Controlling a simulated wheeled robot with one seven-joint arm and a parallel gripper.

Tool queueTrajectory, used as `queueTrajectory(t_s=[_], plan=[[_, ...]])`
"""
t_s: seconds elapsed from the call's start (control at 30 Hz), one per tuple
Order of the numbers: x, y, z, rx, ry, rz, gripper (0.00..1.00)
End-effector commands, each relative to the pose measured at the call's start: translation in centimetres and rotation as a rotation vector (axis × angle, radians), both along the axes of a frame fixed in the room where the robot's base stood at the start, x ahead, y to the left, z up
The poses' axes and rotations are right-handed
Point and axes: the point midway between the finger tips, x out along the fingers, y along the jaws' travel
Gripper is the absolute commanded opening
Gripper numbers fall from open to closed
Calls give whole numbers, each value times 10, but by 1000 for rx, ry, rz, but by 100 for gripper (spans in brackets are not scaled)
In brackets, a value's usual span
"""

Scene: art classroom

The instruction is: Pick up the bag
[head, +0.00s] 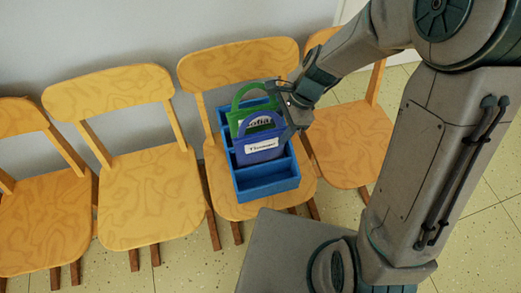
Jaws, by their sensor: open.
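Two small bags with loop handles stand upright in a blue compartmented box (268,188) on a wooden chair. The blue bag (250,153) is in front and has a white label with dark writing. The green bag (236,115) stands behind it, partly hidden, also with a white label. My gripper (290,122) is open just at the right of the bags' upper parts, beside the blue bag's handle. I cannot tell whether a finger touches a bag or whether a handle lies between the fingers.
The chair (238,205) under the box stands in a row with other wooden chairs (150,200), (350,140) along a grey wall (120,35). The chair to the right is partly behind my arm. The tiled floor (480,240) shows at the right.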

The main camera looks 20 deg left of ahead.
Motion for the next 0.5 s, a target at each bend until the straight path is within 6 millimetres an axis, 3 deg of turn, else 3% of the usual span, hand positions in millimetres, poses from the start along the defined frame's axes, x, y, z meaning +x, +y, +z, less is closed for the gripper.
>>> queueTrajectory(t_s=[0.1, 0.3, 0.37, 0.5], plan=[[-3, 4, -14, 0, 1, 0, 51], [-3, 5, -14, 0, 0, 0, 51], [-3, 5, -14, 0, 0, 0, 37], [-3, 5, -13, 0, 0, 0, 0]])
